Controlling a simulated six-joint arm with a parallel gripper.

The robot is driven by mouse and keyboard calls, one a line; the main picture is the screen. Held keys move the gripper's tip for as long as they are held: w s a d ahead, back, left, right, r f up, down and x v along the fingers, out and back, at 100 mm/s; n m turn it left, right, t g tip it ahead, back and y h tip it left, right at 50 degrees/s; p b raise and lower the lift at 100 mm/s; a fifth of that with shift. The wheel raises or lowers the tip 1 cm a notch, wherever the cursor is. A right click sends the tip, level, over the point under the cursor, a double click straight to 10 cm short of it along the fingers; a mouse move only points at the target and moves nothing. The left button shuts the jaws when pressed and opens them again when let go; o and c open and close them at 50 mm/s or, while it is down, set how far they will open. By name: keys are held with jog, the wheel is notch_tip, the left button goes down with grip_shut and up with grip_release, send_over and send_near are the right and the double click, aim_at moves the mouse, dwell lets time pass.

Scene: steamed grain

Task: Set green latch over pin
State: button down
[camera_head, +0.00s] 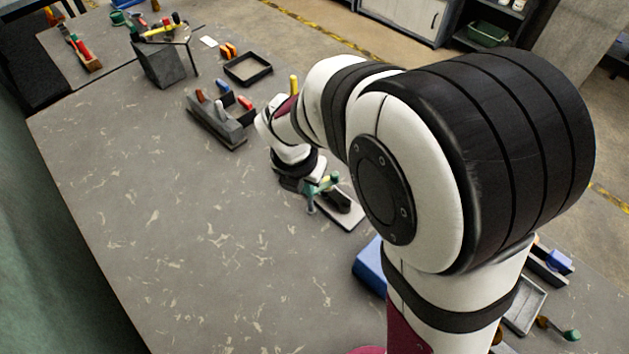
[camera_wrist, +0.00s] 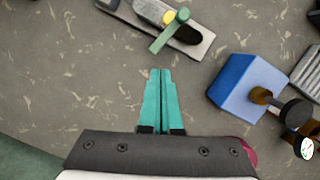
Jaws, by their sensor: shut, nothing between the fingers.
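The green latch (camera_wrist: 170,32) is a flat bar with a round knob at its far end, in the wrist view. It lies slantwise across a dark block on a pale base plate (camera_wrist: 203,46). A yellow round piece (camera_wrist: 168,18) shows beside the bar near the knob; I cannot tell if it is the pin. My gripper (camera_wrist: 160,71) has teal fingers, shut and empty. Its tips appear short of the bar's near end, with a small gap in the picture. In the head view the base plate (camera_head: 352,222) shows just past my wrist, and my arm hides part of the fixture.
A blue box (camera_wrist: 245,85) stands to the right in the wrist view, with a dark-knobbed tool beside it. A grey rack (camera_head: 216,122) with coloured pieces and a black tray (camera_head: 248,68) stand farther back. The table's left side (camera_head: 170,240) is clear.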

jog(key=v, duration=0.5)
jog(key=shift+a+r, duration=0.15)
